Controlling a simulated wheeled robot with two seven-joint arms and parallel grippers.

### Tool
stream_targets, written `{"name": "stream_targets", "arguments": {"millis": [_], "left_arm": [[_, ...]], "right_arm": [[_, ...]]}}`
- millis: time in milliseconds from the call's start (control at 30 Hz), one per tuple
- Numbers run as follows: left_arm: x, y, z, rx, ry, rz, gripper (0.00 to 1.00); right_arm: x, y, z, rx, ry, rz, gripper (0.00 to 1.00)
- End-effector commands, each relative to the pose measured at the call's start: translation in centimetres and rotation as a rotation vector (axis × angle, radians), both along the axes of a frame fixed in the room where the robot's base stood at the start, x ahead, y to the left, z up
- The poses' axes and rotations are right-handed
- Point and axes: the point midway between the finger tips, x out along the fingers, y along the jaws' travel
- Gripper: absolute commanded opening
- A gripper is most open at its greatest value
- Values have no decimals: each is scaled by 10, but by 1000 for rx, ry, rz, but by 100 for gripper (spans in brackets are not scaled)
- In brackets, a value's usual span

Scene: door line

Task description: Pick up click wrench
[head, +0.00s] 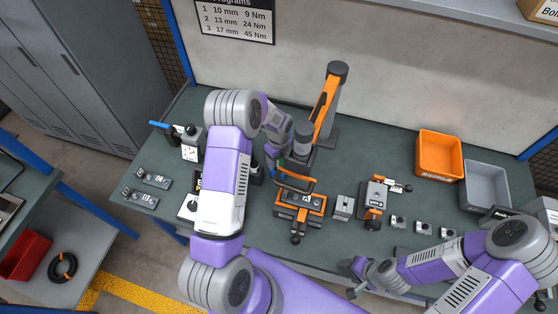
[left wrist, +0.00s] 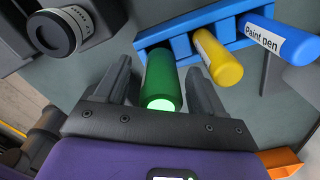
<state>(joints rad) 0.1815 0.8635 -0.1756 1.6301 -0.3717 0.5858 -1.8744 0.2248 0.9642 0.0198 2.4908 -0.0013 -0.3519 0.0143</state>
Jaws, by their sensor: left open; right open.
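I cannot tell for sure which thing is the click wrench. A blue-handled tool (head: 160,125) with a dark front part lies by a dial gauge at the bench's left. My left gripper (head: 272,152) is over the middle of the bench. In the left wrist view its open fingers (left wrist: 158,75) stand either side of a green cylinder (left wrist: 161,75) with a glowing green end, with gaps showing. A yellow cylinder (left wrist: 217,58) and a blue one marked "Paint pen" (left wrist: 277,40) stand beside it in a blue rack (left wrist: 187,30). My right gripper (head: 346,278) is open and empty near the front edge.
An orange-grey tool arm (head: 325,105) stands behind my left gripper. An orange-black fixture (head: 300,201) is in front of it. Orange (head: 439,155) and grey (head: 486,187) bins stand at right. A dark round knob (left wrist: 54,33) is close to the left finger.

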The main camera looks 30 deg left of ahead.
Motion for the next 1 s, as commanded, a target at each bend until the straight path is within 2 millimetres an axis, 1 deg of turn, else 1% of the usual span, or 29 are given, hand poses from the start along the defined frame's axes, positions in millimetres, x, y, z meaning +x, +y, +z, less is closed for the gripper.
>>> {"name": "stream_targets", "arguments": {"millis": [33, 100, 333, 367, 733, 1000], "left_arm": [[-1, 0, -6, 0, 2, 0, 69], [0, 0, -10, -1, 0, 0, 69], [0, 0, -11, 0, -1, 1, 69], [0, 0, -11, 0, -1, 1, 66], [0, 0, -11, 0, -1, 1, 9], [1, 0, -7, 0, -3, 1, 8]], "right_arm": [[0, 0, 0, 0, 0, 0, 61], [0, 0, 1, 0, 0, 0, 61], [0, 0, 0, 0, 0, 0, 61], [0, 0, 0, 0, 0, 0, 61], [0, 0, 0, 0, 0, 0, 61], [0, 0, 0, 0, 0, 0, 61]]}}
